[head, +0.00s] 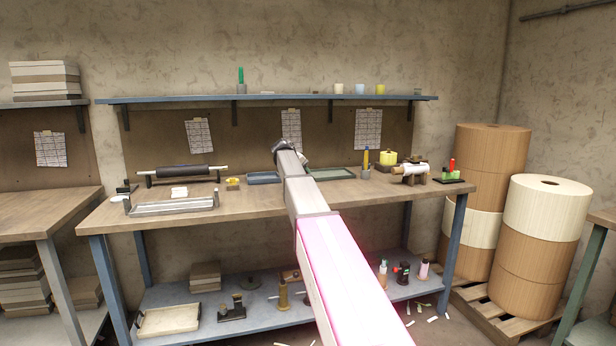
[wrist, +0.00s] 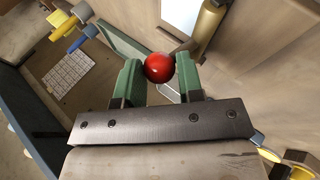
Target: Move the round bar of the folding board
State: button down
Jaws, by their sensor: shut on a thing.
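In the wrist view my gripper (wrist: 159,82) has its two green fingers shut on a smooth red round end (wrist: 159,67). Whether this red piece is the end of the round bar is not clear, as the rest of it is hidden behind the fingers and the palm. A green-edged flat board or tray (wrist: 124,48) lies just beyond the fingers. In the head view a green-framed board (head: 331,174) lies on the workbench, partly behind my arm. My gripper is near the back of the bench there, its fingers and the red piece hidden.
The wooden bench (head: 250,203) also carries a black roller (head: 187,171) on a stand, a metal tray (head: 172,208), and a white roll (head: 410,169) in a holder. A blue shelf (head: 280,98) runs above. A brass-coloured cylinder (wrist: 209,28) is close beyond the right finger.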

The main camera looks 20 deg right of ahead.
jog(key=shift+a+f+h, duration=0.2)
jog(key=shift+a+h, duration=0.6)
jog(key=shift+h, duration=0.1)
jog(key=a+h, duration=0.1)
jog(key=a+n+h, duration=0.1)
jog(key=h, duration=0.1)
jog(key=shift+a+f+h, duration=0.25)
jog(key=shift+f+h, duration=0.05)
jog(key=shift+f, duration=0.1)
jog(key=shift+a+f+n+t+h, duration=0.15)
jog(key=shift+a+f+n+h, duration=0.1)
jog(key=shift+a+h, duration=0.25)
jog(key=shift+a+f+n+t+h, duration=0.15)
jog(key=shift+a+n+h, duration=0.1)
jog(key=shift+h, duration=0.45)
jog(key=shift+w+a+f+n+t+h, duration=0.1)
jog(key=shift+a+f+n+t+h, duration=0.2)
jog(key=shift+h, duration=0.4)
jog(key=shift+w+a+f+n+t+h, duration=0.1)
jog(key=shift+a+f+n+t+h, duration=0.1)
jog(key=shift+a+f+h, duration=0.35)
jog(key=shift+d+r, duration=0.15)
jog(key=c, duration=0.8)
grip_release()
jog(key=shift+h, duration=0.25)
